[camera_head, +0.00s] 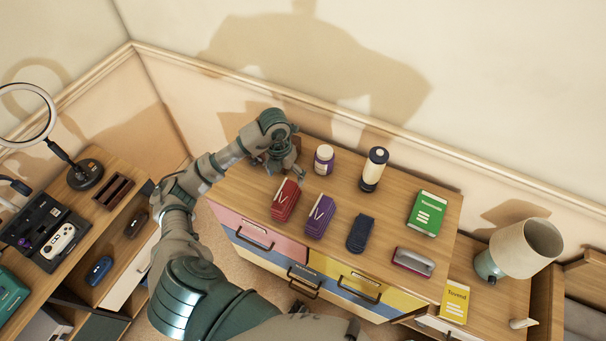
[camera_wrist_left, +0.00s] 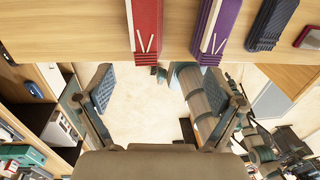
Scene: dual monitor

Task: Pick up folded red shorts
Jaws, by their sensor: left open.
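The folded red shorts (camera_head: 285,201) lie on the wooden dresser top near its left front part, left of a folded purple garment (camera_head: 320,216). My left gripper (camera_head: 280,163) is above the dresser's back left, behind the red shorts and apart from them. In the left wrist view the red shorts (camera_wrist_left: 146,25) show at the top, beyond the two spread fingers (camera_wrist_left: 152,90). The gripper is open, with nothing between the fingers. My right gripper does not show.
A lidded jar (camera_head: 324,159) stands right of my left gripper, with a taller black-topped bottle (camera_head: 373,170) beyond. A dark folded garment (camera_head: 361,233), a green box (camera_head: 427,213) and a red-grey item (camera_head: 412,262) lie farther right. A lamp (camera_head: 525,248) stands at right.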

